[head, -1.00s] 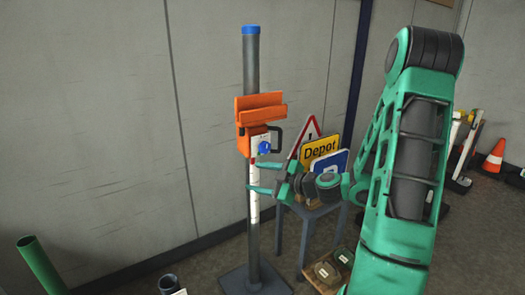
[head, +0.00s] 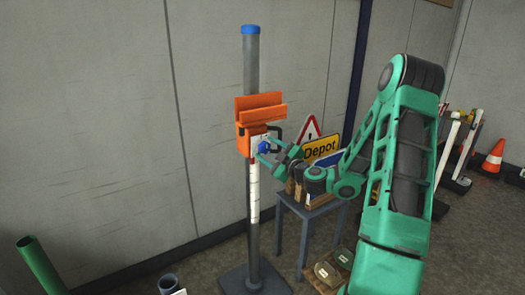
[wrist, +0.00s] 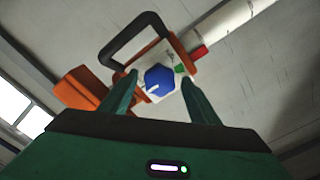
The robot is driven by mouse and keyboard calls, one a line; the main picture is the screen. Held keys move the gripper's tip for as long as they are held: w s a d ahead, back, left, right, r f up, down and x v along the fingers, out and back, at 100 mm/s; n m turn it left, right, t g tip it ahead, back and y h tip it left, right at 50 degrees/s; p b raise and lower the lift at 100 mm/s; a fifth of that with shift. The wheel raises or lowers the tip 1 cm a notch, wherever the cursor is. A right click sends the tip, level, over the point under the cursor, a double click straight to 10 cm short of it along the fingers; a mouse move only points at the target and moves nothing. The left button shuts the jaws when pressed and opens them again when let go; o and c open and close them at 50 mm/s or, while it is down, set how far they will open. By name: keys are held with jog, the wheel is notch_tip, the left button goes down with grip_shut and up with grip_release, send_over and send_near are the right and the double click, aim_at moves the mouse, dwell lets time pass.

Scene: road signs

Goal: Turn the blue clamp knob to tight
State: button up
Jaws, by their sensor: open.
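The blue clamp knob (head: 264,147) sits on a pale plate on the front of the orange clamp (head: 243,141), which is fixed around a grey upright post (head: 251,75). In the wrist view the blue knob (wrist: 159,79) has a white pointer line directed to the lower left, and a green mark (wrist: 180,68) shows on the plate at its upper right. My gripper (head: 264,151) is at the knob in the head view. In the wrist view its green fingers (wrist: 159,84) are open, one on each side of the knob. Contact with the knob cannot be told.
A black handle (wrist: 128,36) stands out beside the knob. Behind my gripper, a small table (head: 310,207) holds road signs, including a yellow Depot sign (head: 321,146). A green tube (head: 41,262) stands at the lower left. A wall is close behind the post.

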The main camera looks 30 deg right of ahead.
jog(key=shift+w, duration=1.05)
jog(key=c, duration=1.1)
jog(key=shift+o, duration=0.2)
